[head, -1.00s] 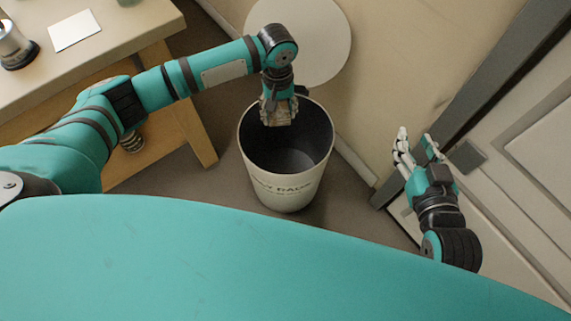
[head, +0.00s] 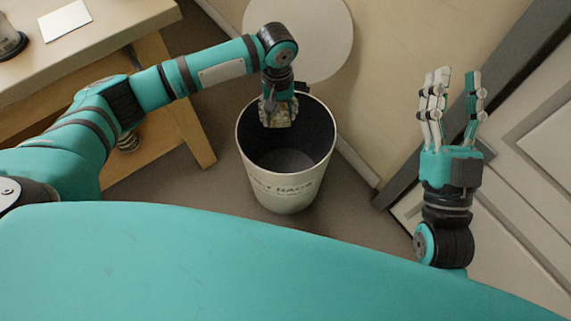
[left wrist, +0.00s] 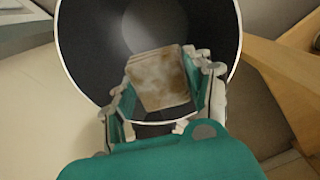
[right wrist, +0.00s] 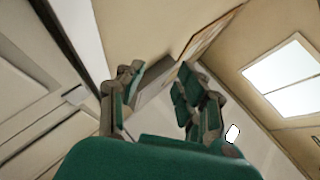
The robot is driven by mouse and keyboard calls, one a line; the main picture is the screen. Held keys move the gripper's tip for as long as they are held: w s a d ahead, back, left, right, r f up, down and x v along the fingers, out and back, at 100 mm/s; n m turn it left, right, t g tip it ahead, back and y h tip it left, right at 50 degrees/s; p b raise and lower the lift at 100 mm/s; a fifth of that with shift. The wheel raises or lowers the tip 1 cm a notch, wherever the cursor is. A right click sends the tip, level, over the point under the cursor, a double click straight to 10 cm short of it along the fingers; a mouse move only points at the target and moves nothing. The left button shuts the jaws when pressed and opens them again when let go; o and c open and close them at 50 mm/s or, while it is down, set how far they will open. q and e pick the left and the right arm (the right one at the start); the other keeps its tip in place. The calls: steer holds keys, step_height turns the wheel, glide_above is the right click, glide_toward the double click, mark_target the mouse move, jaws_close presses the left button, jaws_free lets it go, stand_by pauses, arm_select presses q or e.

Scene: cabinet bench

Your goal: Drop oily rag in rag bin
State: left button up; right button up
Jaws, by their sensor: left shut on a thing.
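The rag bin (head: 284,192) is a cream bucket with a dark inside and lettering on its front; it stands upright on the floor. My left gripper (head: 278,116) is over the bin's far-left part of the mouth, pointing down, shut on the oily rag (left wrist: 160,78). The rag is a pale, brown-stained folded cloth. In the left wrist view it is between the fingers, with the bin's dark interior (left wrist: 90,45) behind it. Whether the rag is below the rim I cannot tell. My right gripper (head: 452,85) is raised to the right of the bin, open and empty.
A wooden bench (head: 100,45) with a white card (head: 65,21) stands at the left, its leg close to the bin. A round pale disc (head: 305,35) is behind the bin. A grey frame and panelled door (head: 530,150) are at the right.

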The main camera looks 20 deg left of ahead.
arm_select(q)
steer(key=shift+f+b, duration=0.25)
steer(key=shift+b, duration=0.05)
arm_select(e)
steer(key=shift+s+d+r+t+y, duration=0.15)
steer(key=shift+s+r+t+y, duration=0.35)
steer(key=shift+s+r+t, duration=0.75)
steer(key=shift+w+g, duration=0.1)
steer(key=shift+g, duration=0.15)
arm_select(q)
steer(key=o, duration=1)
step_height(320, 180, up, 12)
steer(key=shift+f, duration=0.1)
